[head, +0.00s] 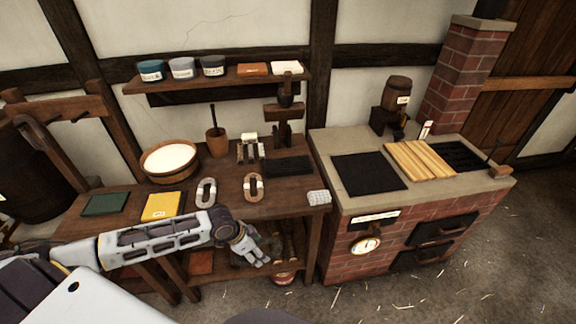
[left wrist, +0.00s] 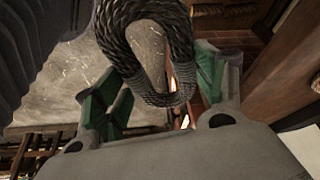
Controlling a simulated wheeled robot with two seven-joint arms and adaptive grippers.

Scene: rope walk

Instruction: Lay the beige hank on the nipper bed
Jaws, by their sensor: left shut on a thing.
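My left gripper (head: 254,252) is in front of the wooden bench, near its front edge. In the left wrist view its green-padded fingers (left wrist: 155,88) are shut on a looped rope hank (left wrist: 150,30), which looks dark grey there. In the head view the held hank is hard to make out. A tan-beige hank (head: 253,187) lies on the bench with a light band at its middle. A paler grey hank (head: 206,191) lies to its left. A dark rough bed (head: 289,166) lies at the back right of the bench below a wooden post; I cannot tell if it is the nipper bed. My right gripper is out of view.
A wooden tub (head: 168,163) of white stuff, a yellow pad (head: 162,206) and a green pad (head: 105,204) stand left on the bench. A small light block (head: 319,197) sits at its right corner. The brick stove (head: 345,251) adjoins on the right, with a black plate (head: 369,173) on top.

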